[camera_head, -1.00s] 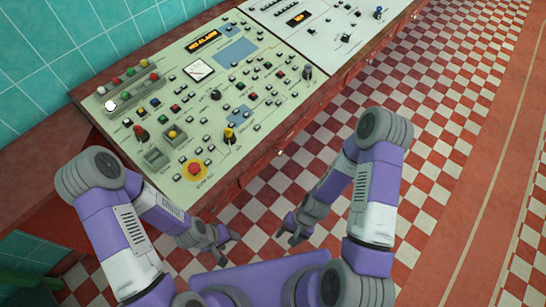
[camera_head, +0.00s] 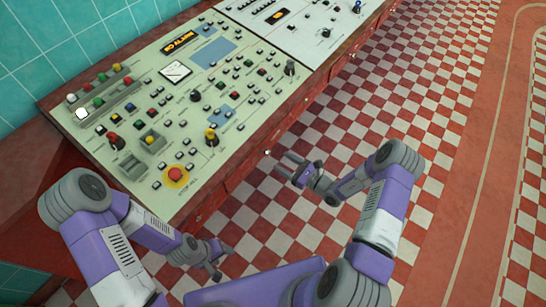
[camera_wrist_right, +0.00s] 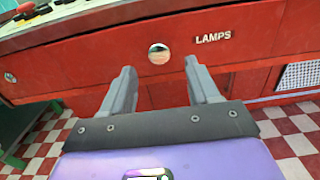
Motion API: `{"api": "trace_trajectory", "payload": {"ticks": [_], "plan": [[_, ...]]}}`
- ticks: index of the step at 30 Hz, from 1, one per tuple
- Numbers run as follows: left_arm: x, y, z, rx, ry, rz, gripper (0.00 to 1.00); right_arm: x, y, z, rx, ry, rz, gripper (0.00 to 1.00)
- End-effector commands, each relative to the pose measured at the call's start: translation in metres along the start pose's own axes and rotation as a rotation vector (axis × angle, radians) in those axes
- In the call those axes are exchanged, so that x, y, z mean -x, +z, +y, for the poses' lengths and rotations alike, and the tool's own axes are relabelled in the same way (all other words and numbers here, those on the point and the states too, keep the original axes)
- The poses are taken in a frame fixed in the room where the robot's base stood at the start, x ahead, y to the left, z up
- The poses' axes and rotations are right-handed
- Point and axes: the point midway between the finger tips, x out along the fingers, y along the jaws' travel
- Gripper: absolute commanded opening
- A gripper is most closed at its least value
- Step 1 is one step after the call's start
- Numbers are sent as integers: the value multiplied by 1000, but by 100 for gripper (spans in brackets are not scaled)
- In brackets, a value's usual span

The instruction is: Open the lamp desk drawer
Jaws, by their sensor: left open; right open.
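The lamp drawer (camera_wrist_right: 90,68) is a red front with a white "LAMPS" label, in the right wrist view. Its round shiny knob (camera_wrist_right: 158,54) shows beyond and between my fingertips, apparently untouched. The drawer looks flush with the desk front. My right gripper (camera_wrist_right: 159,68) is open and empty, facing the knob. In the head view my right gripper (camera_head: 284,164) is beside the desk's red front, with a small bright knob (camera_head: 267,152) just ahead of it. My left gripper (camera_head: 224,262) is open and empty, low near the desk's near corner.
The control desk (camera_head: 150,190) has a pale sloped panel with several buttons, switches and a red stop button (camera_head: 175,175). A white panel (camera_head: 300,45) continues beyond it. The red and white checkered floor (camera_head: 400,140) is clear to the right.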

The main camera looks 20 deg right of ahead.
Motion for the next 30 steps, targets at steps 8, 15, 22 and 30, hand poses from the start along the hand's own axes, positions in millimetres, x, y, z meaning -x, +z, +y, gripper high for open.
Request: {"api": "trace_trajectory", "payload": {"ticks": [8, 15, 22, 30], "plan": [[-7, 0, -3, 0, 0, 0, 56, -44, -1, 2, 2, 6, 1, 60], [-9, 0, -3, 0, 0, 0, 56, -57, 0, 2, 1, 5, 2, 60], [-8, 0, -3, 0, 0, 0, 56, -57, 0, 2, 1, 5, 2, 56], [-9, 0, -3, 0, 0, 0, 56, -56, 0, 2, 1, 5, 2, 14]]}}
